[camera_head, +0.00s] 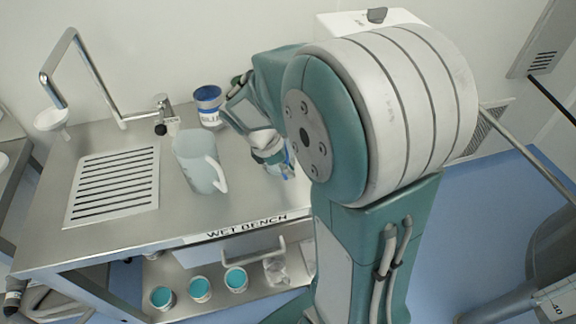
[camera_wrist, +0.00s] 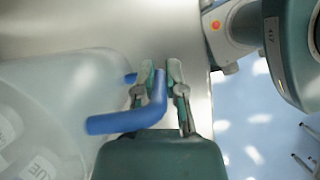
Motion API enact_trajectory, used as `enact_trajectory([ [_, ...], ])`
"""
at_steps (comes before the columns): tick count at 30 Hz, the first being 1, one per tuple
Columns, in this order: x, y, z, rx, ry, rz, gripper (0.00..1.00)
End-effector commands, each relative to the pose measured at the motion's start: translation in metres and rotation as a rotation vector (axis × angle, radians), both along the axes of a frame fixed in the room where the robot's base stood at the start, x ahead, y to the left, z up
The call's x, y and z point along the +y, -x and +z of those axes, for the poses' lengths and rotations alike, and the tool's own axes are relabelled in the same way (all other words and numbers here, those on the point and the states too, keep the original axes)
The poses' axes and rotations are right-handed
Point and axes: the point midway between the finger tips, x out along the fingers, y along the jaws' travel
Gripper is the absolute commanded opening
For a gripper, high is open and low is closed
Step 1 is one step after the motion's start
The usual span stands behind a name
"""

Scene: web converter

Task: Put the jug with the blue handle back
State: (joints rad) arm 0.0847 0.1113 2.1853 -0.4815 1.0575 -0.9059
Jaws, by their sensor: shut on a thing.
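The jug (camera_wrist: 50,110) fills the left of the wrist view, a pale translucent body with white labels. Its blue handle (camera_wrist: 125,120) lies between the fingers of my gripper (camera_wrist: 161,75), which is shut on it. In the head view my gripper (camera_head: 270,158) is over the right part of the wet bench (camera_head: 150,215), partly covered by my arm. Only a small blue and clear patch (camera_head: 289,172) shows there; most of the jug is hidden. I cannot tell whether the jug touches the bench.
A pale jug with a white handle (camera_head: 195,160) stands left of my gripper on the bench. A blue-topped labelled tub (camera_head: 208,106) stands behind. A slotted drain (camera_head: 115,185) and a tap (camera_head: 162,110) are at left. Teal-filled cups (camera_head: 200,289) sit on the lower shelf.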

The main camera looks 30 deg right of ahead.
Motion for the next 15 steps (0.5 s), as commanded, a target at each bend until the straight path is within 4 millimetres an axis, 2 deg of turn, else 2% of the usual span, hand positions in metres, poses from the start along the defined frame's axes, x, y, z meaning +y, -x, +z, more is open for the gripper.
enact_trajectory([
  [6,-0.0001,0.0001,-0.0039,0.002,0.0,0.0,0.0],
  [7,-0.0001,0.0001,-0.0042,0.001,0.0,0.0,0.19],
  [8,-0.0001,0.0,-0.0039,0.0,0.001,0.0,0.32],
  [9,-0.0001,0.0,-0.0038,0.0,0.0,0.0,0.5],
  [10,-0.0001,0.0,-0.0038,0.0,0.0,0.0,0.55],
  [15,-0.0001,-0.0001,-0.0038,0.0,0.0,0.0,0.55],
])
